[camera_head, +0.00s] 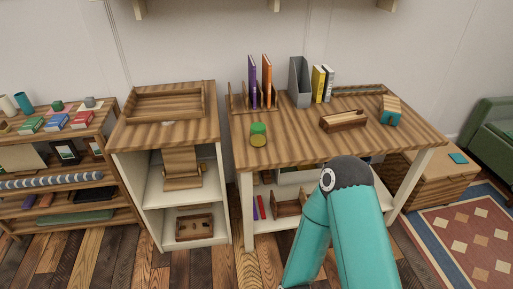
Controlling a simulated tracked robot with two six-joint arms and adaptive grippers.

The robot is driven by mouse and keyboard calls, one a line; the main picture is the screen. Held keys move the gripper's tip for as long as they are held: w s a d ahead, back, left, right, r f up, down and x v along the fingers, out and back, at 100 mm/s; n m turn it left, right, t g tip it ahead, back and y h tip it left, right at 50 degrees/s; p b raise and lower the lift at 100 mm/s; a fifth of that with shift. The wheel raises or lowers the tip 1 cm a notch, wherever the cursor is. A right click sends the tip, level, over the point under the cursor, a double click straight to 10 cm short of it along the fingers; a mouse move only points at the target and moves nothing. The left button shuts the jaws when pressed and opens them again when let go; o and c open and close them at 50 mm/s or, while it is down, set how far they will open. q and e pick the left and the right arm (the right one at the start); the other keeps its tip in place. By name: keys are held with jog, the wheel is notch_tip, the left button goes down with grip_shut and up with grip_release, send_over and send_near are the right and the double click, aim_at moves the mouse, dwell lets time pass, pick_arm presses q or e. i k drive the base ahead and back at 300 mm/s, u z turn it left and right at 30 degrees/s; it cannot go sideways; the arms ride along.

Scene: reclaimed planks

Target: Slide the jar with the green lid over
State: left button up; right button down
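The jar with the green lid (258,134) stands near the front left of the wooden desk top (295,135). Its lid is green and its lower part is yellowish; it looks upright. Nothing touches it. One of my teal arms rises from the bottom right in front of the desk and bends back down at its dark elbow. Neither gripper shows in the picture, so what they hold cannot be seen.
Behind the jar stand a wooden rack (238,103) with purple and orange books and a grey file holder (299,83). A wooden box (343,121) and a teal-and-wood object (390,112) sit to the right. The desk is clear around the jar.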

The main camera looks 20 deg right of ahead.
aim_at(256, 140)
jog(key=z, duration=0.1)
jog(key=i, duration=0.9)
jog(key=u, duration=0.05)
